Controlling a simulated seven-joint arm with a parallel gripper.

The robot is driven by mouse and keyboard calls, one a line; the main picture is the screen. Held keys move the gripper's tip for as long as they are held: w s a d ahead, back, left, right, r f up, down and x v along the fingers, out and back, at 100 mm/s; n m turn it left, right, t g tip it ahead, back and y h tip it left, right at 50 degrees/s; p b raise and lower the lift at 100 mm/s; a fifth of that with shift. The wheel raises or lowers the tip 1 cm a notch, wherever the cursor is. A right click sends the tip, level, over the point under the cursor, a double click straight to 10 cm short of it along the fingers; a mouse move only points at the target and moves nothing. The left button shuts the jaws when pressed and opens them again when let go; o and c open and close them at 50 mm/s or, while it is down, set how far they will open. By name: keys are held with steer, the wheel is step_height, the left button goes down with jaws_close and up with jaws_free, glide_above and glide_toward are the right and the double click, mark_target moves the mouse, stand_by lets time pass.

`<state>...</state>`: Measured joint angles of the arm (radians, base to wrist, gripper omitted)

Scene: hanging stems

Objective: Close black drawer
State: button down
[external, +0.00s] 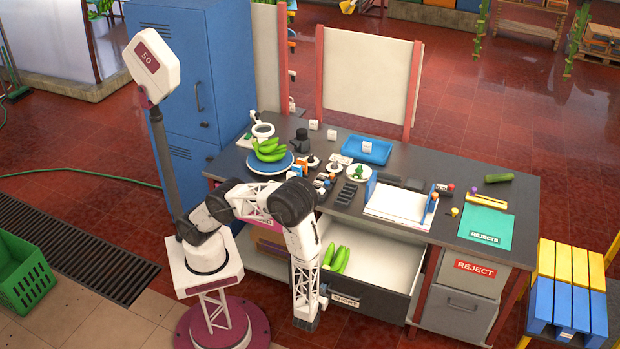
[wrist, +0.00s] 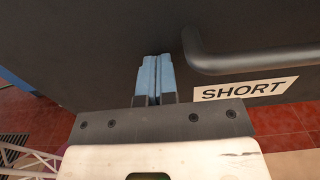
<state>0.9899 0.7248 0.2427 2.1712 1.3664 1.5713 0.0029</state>
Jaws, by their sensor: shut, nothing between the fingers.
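The black drawer (external: 368,300), labelled SHORT, stands pulled out under the desk, with green bananas (external: 336,258) inside its pale interior. Its dark front (wrist: 100,50) fills most of the wrist view. A dark bar handle (wrist: 262,58) is at the right there, above the SHORT label (wrist: 240,90). My gripper (wrist: 155,62) is shut and empty, its blue fingertips together at the drawer front, left of the handle. I cannot tell whether they touch. In the external view my gripper (external: 308,322) hangs low at the drawer's front left corner, and my arm hides the drawer's left part.
The desk top (external: 470,205) above holds a blue plate with bananas (external: 268,158), a blue tray (external: 362,150) and a teal REJECTS sheet (external: 485,225). A grey REJECT drawer (external: 455,308) is to the right. Blue and yellow slats (external: 568,300) stand at the far right.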

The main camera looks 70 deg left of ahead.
mark_target(337, 264)
steer(key=shift+w+a, duration=0.1)
steer(key=x, duration=3.2)
steer(key=shift+w, duration=0.15)
steer(key=v, duration=1.4)
steer(key=shift+s+d+f, duration=0.1)
steer(key=shift+s+d, duration=0.1)
steer(key=shift+s, duration=0.15)
